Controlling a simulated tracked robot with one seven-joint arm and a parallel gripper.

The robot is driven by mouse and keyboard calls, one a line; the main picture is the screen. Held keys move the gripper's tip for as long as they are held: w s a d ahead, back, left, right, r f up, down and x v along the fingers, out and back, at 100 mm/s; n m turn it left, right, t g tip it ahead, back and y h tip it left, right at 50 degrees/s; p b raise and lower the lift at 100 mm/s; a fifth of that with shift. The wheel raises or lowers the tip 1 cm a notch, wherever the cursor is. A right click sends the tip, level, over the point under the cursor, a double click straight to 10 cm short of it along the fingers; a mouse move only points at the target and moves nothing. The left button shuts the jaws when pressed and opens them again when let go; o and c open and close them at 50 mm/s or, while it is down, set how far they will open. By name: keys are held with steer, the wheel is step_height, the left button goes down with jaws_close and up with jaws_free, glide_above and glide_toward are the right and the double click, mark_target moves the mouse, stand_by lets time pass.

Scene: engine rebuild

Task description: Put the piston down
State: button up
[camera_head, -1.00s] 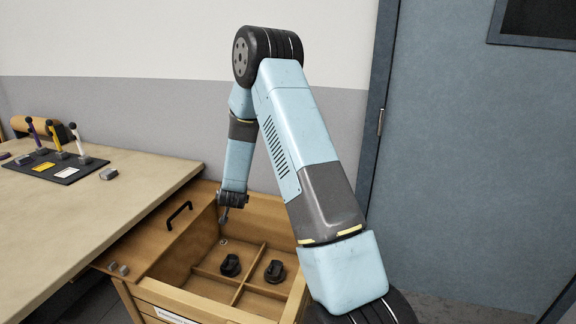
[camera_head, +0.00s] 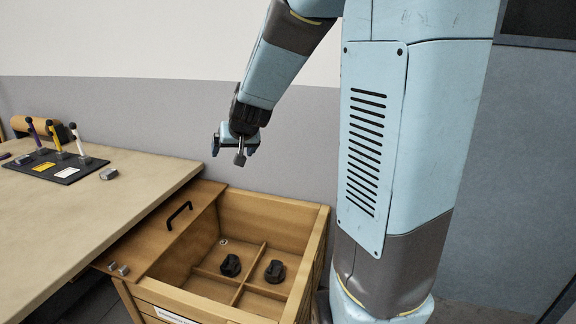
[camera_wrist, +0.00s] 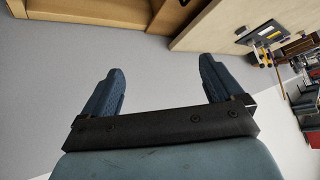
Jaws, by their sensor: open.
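Two dark, piston-like parts stand in the open wooden box, apart from each other: a left one (camera_head: 230,265) and a right one (camera_head: 275,271), on either side of a divider. I cannot tell from the frames which one the task means. My gripper (camera_head: 235,148) is in the air above the back left of the box, clear of both parts. In the wrist view my gripper (camera_wrist: 160,72) also shows two blue fingers wide apart and empty; no piston shows there.
The wooden box (camera_head: 318,255) has low dividers and a black-handled panel (camera_head: 160,235) at its left. A workbench (camera_head: 110,195) stands left, with a dark mat (camera_head: 57,172) holding several upright tools and a small grey block (camera_head: 109,174) beside it. A blue door is at right.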

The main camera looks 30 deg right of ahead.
steer(key=s+d+r+n+g, duration=0.1)
steer(key=s+r, duration=0.3)
steer(key=s, duration=1)
steer(key=s+d+r+g, duration=0.1)
steer(key=s+r, duration=0.2)
steer(key=s, duration=1.1)
steer(key=shift+s+r+n+g+h, duration=0.25)
steer(key=shift+r+n+g+h, duration=0.1)
steer(key=shift+n+g+h, duration=0.05)
steer(key=shift+d, duration=0.1)
steer(key=shift+c, duration=0.4)
